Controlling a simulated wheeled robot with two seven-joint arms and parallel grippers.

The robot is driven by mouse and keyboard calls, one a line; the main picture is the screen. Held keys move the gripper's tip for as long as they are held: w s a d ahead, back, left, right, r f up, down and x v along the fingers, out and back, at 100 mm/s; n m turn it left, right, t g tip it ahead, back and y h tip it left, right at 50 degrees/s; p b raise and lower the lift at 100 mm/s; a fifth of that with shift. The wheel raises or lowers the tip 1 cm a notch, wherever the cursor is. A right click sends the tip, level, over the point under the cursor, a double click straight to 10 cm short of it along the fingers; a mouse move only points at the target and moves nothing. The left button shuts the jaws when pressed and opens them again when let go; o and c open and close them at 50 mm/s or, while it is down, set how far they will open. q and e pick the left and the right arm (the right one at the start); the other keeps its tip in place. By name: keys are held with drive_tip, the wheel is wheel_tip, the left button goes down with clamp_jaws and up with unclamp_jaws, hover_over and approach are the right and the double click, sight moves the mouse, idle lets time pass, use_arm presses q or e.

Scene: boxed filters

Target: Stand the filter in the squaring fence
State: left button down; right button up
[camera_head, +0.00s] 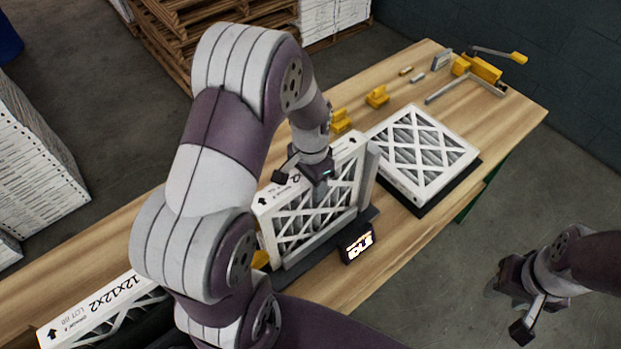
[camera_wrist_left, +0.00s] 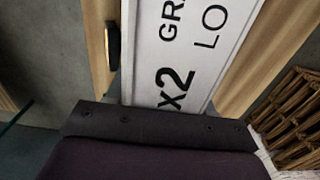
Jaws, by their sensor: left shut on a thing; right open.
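A white-framed pleated filter (camera_head: 312,212) stands upright in the middle of the table, above a dark base. My left gripper (camera_head: 318,168) is shut on its top edge. The filter's printed edge (camera_wrist_left: 185,50) fills the middle of the left wrist view, running down to the gripper (camera_wrist_left: 155,128). A light grey upright piece (camera_head: 369,178) stands at the filter's right end; I cannot tell whether it is part of the squaring fence or touches the filter. The filter's bottom contact is unclear. My right gripper (camera_head: 510,308) is open and empty, off the table's front side.
A small lit display (camera_head: 357,243) sits in front of the filter. Another filter (camera_head: 425,150) lies flat on a black mat to the right. A labelled filter (camera_head: 100,308) is at lower left. Yellow blocks (camera_head: 376,97) and a yellow clamp with metal bars (camera_head: 482,68) stand behind.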

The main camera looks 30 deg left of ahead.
use_arm(q)
drive_tip(key=shift+d, duration=0.1)
drive_tip(key=shift+f, duration=0.1)
drive_tip(key=shift+f, duration=0.25)
idle(0.4)
drive_tip(key=c, duration=0.8)
unclamp_jaws()
drive_tip(key=shift+o, duration=0.2)
drive_tip(key=shift+r, duration=0.1)
wheel_tip(320, 180, up, 7)
drive_tip(key=p, duration=0.6)
